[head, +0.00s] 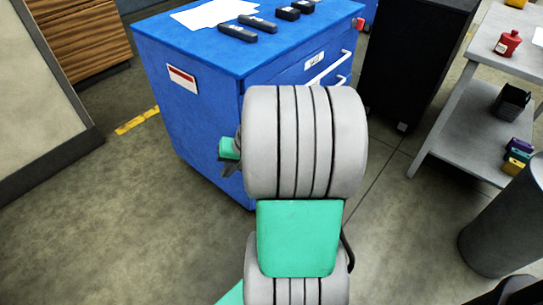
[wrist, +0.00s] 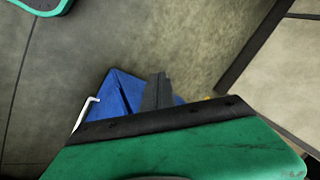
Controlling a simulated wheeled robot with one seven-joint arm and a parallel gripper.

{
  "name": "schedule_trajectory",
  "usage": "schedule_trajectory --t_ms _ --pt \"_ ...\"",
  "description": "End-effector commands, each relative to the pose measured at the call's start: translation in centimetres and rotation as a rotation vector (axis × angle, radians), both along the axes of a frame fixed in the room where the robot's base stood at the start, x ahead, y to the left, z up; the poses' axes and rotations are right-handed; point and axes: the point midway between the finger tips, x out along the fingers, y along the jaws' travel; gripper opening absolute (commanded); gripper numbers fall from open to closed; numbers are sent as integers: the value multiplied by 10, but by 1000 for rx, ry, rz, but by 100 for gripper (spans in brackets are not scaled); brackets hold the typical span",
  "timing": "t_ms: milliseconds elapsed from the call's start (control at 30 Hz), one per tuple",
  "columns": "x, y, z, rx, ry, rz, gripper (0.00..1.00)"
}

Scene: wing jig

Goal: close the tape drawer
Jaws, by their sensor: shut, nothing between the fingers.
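The blue drawer cabinet (head: 190,115) stands ahead of me in the head view. Its drawer front shows white bar handles (head: 330,68) and a small white label whose text I cannot read. My arm covers the lower drawers, so I cannot tell which one is the tape drawer or how far it stands out. In the wrist view a blue part of the cabinet (wrist: 118,92) and a white handle (wrist: 85,112) show beyond my gripper (wrist: 158,80). My gripper is shut and empty, its dark fingers together; contact with the cabinet cannot be told.
Dark tools (head: 258,23) and a white sheet (head: 212,12) lie on the cabinet top. A black cabinet (head: 410,60) stands to its right, then a grey bench (head: 465,115) with a red bottle (head: 507,43). A grey bin (head: 500,225) is at right. Floor at left is clear.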

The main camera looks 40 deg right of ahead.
Motion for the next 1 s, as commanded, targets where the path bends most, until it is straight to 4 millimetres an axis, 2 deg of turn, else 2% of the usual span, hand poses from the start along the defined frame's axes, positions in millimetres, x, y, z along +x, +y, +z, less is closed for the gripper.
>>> schedule_trajectory --t_ms 33,133,200,300,367,467,567,1000 --pt "-4 -41 -24 80 -37 -127 0" --pt "-18 -109 -46 229 -160 -351 0" --pt "-36 -151 -56 315 -253 -490 0" --pt "-62 -193 -63 402 -366 -637 0" --pt "-74 -207 -63 433 -413 -688 0" --pt "-82 -218 -64 458 -451 -728 0" --pt "-75 -218 -69 460 -455 -730 0" --pt "5 -209 -117 458 -451 -724 0"
